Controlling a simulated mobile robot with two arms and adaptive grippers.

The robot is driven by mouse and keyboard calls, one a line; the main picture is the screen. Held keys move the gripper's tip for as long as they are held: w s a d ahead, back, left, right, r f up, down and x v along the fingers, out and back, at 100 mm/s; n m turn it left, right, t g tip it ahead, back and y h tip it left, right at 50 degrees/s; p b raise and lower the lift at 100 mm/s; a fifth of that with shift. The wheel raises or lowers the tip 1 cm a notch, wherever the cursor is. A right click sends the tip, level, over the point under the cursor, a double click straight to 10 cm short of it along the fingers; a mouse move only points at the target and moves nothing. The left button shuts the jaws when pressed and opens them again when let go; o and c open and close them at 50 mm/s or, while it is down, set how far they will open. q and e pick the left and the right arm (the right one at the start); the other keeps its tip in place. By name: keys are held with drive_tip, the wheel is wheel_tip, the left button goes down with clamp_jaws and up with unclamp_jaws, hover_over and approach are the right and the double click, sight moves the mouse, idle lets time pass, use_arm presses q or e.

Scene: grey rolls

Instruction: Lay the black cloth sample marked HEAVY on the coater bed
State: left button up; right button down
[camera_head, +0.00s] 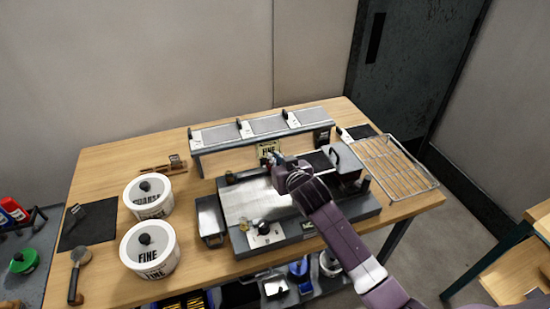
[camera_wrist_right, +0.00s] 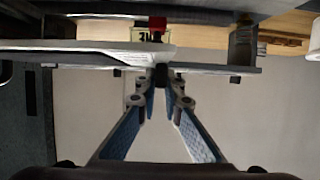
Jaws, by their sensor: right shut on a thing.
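The coater bed (camera_head: 245,203) is a pale plate on a dark grey base, mid-table. My right gripper (camera_head: 271,157) is over its back edge, before the raised rack. In the right wrist view my right gripper (camera_wrist_right: 160,85) is shut on a small dark piece (camera_wrist_right: 160,74); what it belongs to is unclear. My left gripper is not in view.
The rack (camera_head: 228,148) carries several grey pads with white labels. A FINE card (camera_head: 266,147) stands below it. A wire rack (camera_head: 395,168) lies at right.

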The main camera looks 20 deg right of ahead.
drive_tip(key=shift+f+b, duration=2.1)
drive_tip(key=shift+f, duration=1)
drive_tip(key=shift+f+b, duration=0.5)
drive_tip(key=shift+f, duration=0.5)
drive_tip(key=shift+f, duration=0.35)
drive_tip(key=c, duration=2)
unclamp_jaws()
drive_tip(key=v, duration=1.2)
drive_tip(key=shift+d, duration=0.1)
